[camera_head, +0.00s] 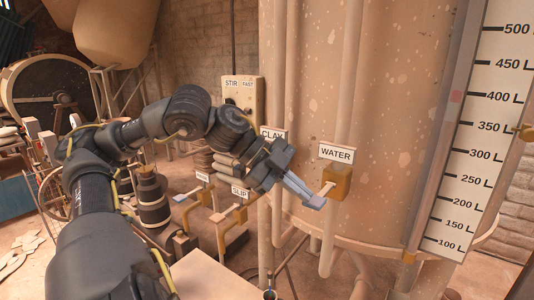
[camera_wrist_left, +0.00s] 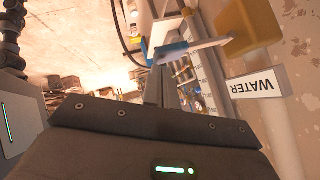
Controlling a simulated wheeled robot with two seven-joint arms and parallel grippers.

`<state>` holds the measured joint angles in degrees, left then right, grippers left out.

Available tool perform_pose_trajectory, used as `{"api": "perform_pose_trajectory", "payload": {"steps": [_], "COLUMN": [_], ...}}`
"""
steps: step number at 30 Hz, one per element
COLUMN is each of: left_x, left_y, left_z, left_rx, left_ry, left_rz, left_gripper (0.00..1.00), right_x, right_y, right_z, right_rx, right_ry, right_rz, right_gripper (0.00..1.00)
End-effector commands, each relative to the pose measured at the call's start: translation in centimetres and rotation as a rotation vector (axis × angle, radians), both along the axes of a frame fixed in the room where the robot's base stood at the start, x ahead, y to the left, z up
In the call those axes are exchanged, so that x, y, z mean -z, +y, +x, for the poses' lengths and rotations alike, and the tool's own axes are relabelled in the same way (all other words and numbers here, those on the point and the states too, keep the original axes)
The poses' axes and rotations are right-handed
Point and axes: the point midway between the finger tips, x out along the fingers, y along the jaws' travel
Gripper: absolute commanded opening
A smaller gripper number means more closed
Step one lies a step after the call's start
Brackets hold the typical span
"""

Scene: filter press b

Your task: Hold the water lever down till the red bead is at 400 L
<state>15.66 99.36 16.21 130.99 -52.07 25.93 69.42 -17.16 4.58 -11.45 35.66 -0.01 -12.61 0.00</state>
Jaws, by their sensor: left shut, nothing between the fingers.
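The water lever (camera_head: 327,189) comes out of a yellow-orange valve box under the WATER sign (camera_head: 337,153). It slopes down toward its pale blue end. It also shows in the wrist view (camera_wrist_left: 195,46), with its blue end beside my fingertips. My left gripper (camera_head: 309,198) is shut, with nothing between its fingers. Its tips are at the lever's end and seem to touch it; the exact contact is hard to see. The red bead (camera_head: 456,97) is a faint red patch in the gauge tube, about level with the 400 L mark on the scale (camera_head: 484,125). My right gripper is not in view.
The big speckled tank (camera_head: 390,100) with vertical pipes stands behind the lever. A CLAY sign (camera_head: 272,133), a SLIP sign (camera_head: 240,191) and other levers are to the left. A STIR/FAST box (camera_head: 243,97) hangs behind my arm.

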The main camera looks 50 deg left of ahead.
Motion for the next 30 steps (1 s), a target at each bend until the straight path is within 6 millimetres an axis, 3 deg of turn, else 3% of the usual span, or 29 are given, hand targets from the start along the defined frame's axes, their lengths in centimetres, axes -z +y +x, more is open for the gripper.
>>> {"api": "perform_pose_trajectory", "payload": {"steps": [1, 6, 13, 30], "left_x": [0.1, -1.8, -4.4, -5.4], "left_y": [0.5, 2.6, 4.8, 5.5], "left_z": [-0.3, -2.1, -4.0, -4.6], "left_rx": [-0.001, -0.006, -0.008, -0.003], "left_ry": [-0.007, -0.008, -0.002, -0.001], "left_rz": [-0.004, -0.005, -0.004, -0.006], "left_gripper": [0.0, 0.0, 0.0, 0.0], "right_x": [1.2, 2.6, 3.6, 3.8], "right_y": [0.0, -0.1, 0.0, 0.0], "right_z": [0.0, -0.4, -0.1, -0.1], "right_rx": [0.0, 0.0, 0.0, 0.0], "right_ry": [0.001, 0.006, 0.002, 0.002], "right_rz": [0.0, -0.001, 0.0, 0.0], "right_gripper": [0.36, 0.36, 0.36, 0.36]}}
